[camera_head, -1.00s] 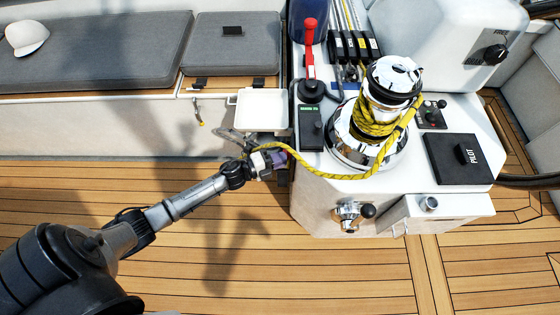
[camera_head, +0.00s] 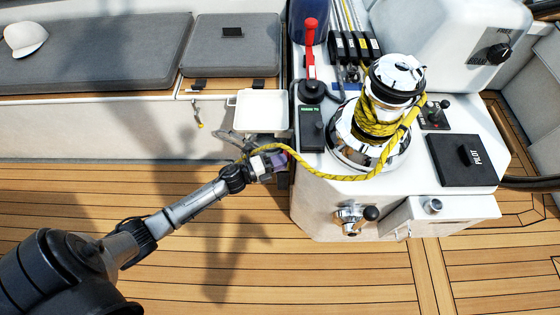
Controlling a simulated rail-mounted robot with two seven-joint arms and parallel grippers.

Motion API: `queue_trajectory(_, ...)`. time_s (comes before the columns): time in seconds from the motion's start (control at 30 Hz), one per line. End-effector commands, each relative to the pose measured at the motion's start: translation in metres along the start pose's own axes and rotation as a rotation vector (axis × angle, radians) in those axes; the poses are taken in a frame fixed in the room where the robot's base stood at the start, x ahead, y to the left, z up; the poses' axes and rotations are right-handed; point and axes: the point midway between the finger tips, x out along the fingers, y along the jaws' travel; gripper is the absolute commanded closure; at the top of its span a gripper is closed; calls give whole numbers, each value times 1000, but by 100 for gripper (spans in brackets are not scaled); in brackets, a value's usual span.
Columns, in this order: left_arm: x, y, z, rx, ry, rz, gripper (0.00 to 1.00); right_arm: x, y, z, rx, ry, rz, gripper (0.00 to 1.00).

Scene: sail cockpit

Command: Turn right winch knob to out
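My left gripper (camera_head: 274,160) is low beside the left side of the console, well away from the knob. The rope's tail runs over to it. Its fingers are small and partly covered, so I cannot tell whether it grips the rope. My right gripper is not in view.
A red lever (camera_head: 310,60) and black rope clutches (camera_head: 355,46) stand left of the winch. A black PILOT panel (camera_head: 463,160), a small joystick (camera_head: 436,115) and a ball-ended handle (camera_head: 371,213) are nearby. A white tray (camera_head: 262,110) sits above my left gripper.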

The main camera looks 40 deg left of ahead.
Motion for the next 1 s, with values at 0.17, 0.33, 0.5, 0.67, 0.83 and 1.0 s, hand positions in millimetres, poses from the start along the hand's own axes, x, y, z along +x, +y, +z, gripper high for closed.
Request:
queue_trajectory(0.17,0,0,0,-1,0,0,64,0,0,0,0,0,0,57)
queue_trajectory(0.33,0,0,0,-2,-1,0,62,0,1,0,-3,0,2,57)
queue_trajectory(0.5,-4,0,0,-3,-1,1,62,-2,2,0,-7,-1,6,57)
queue_trajectory(0.67,-24,-1,0,-5,-2,3,62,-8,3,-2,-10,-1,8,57)
queue_trajectory(0.83,-58,-2,0,-4,-1,3,62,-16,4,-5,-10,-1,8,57)
queue_trajectory(1.0,-91,-1,0,-4,-1,4,62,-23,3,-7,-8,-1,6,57)
